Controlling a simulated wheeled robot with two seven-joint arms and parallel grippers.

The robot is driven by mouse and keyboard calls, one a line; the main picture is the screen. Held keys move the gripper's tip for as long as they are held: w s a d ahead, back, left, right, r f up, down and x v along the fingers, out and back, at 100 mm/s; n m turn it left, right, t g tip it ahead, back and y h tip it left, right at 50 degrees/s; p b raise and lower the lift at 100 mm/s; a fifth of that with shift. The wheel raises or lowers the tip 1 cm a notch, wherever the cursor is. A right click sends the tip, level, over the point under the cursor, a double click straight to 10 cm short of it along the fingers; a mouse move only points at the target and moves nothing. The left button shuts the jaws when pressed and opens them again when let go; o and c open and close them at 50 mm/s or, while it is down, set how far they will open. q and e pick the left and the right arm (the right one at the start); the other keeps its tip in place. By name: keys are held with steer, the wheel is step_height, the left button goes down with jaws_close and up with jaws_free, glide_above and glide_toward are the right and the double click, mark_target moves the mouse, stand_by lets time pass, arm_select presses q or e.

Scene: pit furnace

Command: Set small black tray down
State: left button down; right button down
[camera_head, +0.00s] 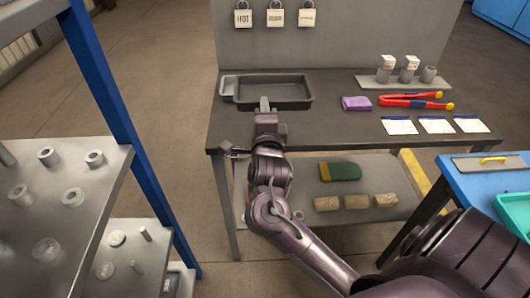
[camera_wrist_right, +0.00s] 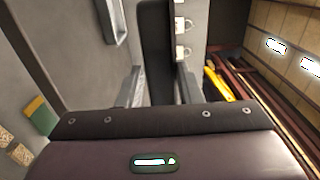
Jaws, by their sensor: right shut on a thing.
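The small black tray (camera_head: 290,103) is over the left part of the grey table, level and empty. My right gripper (camera_head: 265,103) is shut on its near wall. In the right wrist view, the tray (camera_wrist_right: 157,50) is a dark upright band between the two fingers of the gripper (camera_wrist_right: 158,90). A dark shadow shows beside the tray's left end; I cannot tell whether its base touches the tabletop. My left gripper is not in view.
On the table (camera_head: 330,132) to the right are a purple cloth (camera_head: 356,103), red tongs (camera_head: 410,100) and paper cards (camera_head: 399,126). Padlocks (camera_head: 275,17) hang on the panel behind. A blue post (camera_head: 110,110) stands left.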

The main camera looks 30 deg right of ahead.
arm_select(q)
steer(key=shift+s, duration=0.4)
arm_select(e)
step_height(320, 180, down, 14)
steer(key=shift+r, duration=0.15)
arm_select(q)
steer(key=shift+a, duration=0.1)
arm_select(e)
steer(key=c, duration=1.4)
jaws_free()
steer(key=shift+f, duration=0.25)
steer(key=shift+c, duration=0.2)
steer(key=o, duration=0.4)
arm_select(q)
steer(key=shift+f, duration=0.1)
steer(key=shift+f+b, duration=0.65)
steer(key=shift+b, duration=0.05)
arm_select(e)
steer(key=v, duration=1.2)
steer(key=shift+s+r, duration=0.1)
steer(key=shift+r, duration=0.1)
